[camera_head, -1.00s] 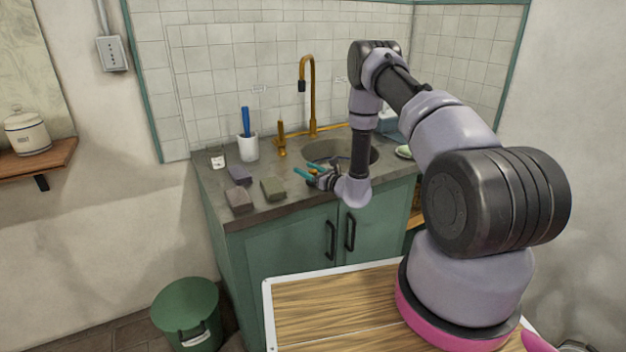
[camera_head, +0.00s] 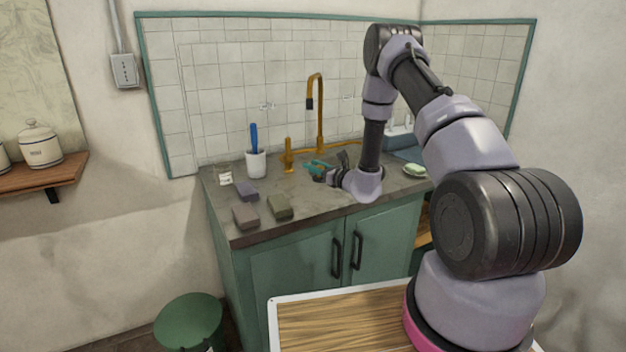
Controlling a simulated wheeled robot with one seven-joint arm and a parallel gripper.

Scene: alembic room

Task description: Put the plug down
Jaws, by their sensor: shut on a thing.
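My gripper (camera_head: 316,168), with teal fingers, is at the back middle of the counter, just in front of the brass tap (camera_head: 318,112). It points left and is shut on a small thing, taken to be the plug. The plug is too small and too covered by the fingers to make out its shape. I cannot tell whether it touches the surface below. The round sink opening does not show clearly in this view, and my wrist covers part of that area.
Purple (camera_head: 246,191), brown (camera_head: 245,216) and green (camera_head: 280,206) blocks lie on the counter (camera_head: 320,203). A white cup (camera_head: 256,164) with a blue-handled tool and a small glass (camera_head: 224,176) stand behind. A soap dish (camera_head: 414,171) is right. The front middle counter is clear.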

